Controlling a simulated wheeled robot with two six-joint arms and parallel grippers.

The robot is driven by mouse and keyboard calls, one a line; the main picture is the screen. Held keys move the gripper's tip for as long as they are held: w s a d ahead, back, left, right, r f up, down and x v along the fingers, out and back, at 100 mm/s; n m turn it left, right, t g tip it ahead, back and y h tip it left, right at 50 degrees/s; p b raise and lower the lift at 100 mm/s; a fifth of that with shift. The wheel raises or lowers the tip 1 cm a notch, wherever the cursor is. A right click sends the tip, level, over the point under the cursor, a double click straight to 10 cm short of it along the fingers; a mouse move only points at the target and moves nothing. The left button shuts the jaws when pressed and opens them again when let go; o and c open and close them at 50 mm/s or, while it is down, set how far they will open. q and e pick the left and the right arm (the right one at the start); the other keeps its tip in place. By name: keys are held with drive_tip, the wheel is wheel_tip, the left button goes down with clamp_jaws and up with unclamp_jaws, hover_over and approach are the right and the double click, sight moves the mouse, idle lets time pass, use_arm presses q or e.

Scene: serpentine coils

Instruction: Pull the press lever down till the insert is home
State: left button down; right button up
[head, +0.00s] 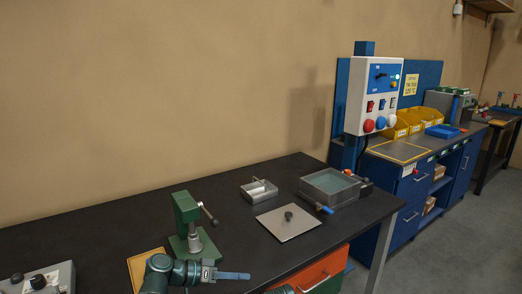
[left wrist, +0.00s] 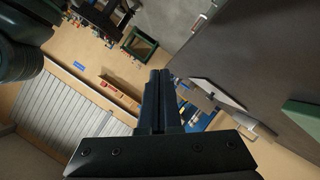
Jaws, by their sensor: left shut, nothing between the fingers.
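The green press (head: 187,212) stands on the dark bench. Its lever (head: 209,215) is a thin bar with a dark knob, sticking out at the right of the press head and slanting down to the right. A grey metal cylinder (head: 195,242) is under the head on the green base; I cannot make out the insert itself. My left gripper (head: 247,276) is shut and empty, in front and to the right of the press, apart from the lever. Its closed fingers show in the left wrist view (left wrist: 160,85). My right gripper is not seen.
A square metal plate with a black knob (head: 302,226), a small metal tray (head: 250,193) and a grey open box (head: 323,182) lie right of the press. A wooden board (head: 137,268) lies left of it. A control box (head: 373,88) stands behind the bench's right end.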

use_arm(q)
drive_tip(key=s+d+f+g+y+p, duration=0.35)
drive_tip(key=s+d+f+y, duration=0.2)
drive_tip(key=s, duration=0.35)
drive_tip(key=s+a+f+n+g+y+p, duration=0.1)
drive_tip(key=s+a+y+p, duration=0.1)
drive_tip(key=s+a+y, duration=0.2)
drive_tip(key=s+y, duration=0.2)
drive_tip(key=y, duration=0.2)
drive_tip(key=shift+a+f+n+y, duration=0.15)
drive_tip(key=shift+a+n+y, duration=0.15)
drive_tip(key=shift+n+y, duration=0.1)
idle(0.4)
